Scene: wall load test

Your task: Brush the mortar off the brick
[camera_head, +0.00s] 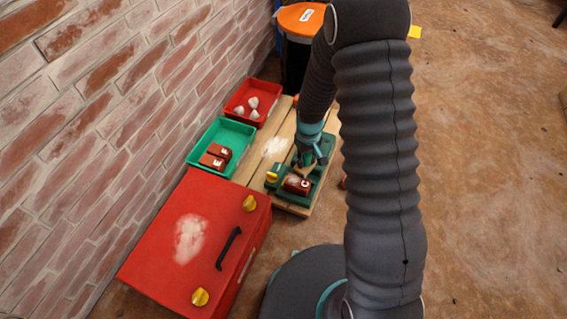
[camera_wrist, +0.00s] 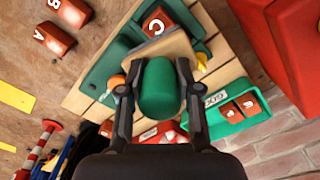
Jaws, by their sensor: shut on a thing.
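The brick marked C (camera_head: 297,184) lies in a green fixture (camera_head: 275,191) on a wooden plank table. A pale patch shows on its top in the head view. In the wrist view the brick (camera_wrist: 157,18) is partly covered by the brush. My gripper (camera_wrist: 158,88) is shut on the green handle of a brush (camera_wrist: 160,87), whose wooden block (camera_wrist: 180,46) reaches over the near edge of the brick. In the head view my gripper (camera_head: 307,157) is just behind the brick. The bristles are hidden, so contact cannot be told.
A green bin (camera_head: 201,155) holds bricks E and F (camera_head: 216,157). A red bin (camera_head: 264,91) holds pale lumps. A red chest (camera_head: 160,245) stands in front, beside the brick wall. Bricks A (camera_wrist: 54,38) and B (camera_wrist: 70,12) lie on the floor. An orange-topped bin (camera_head: 303,18) stands behind.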

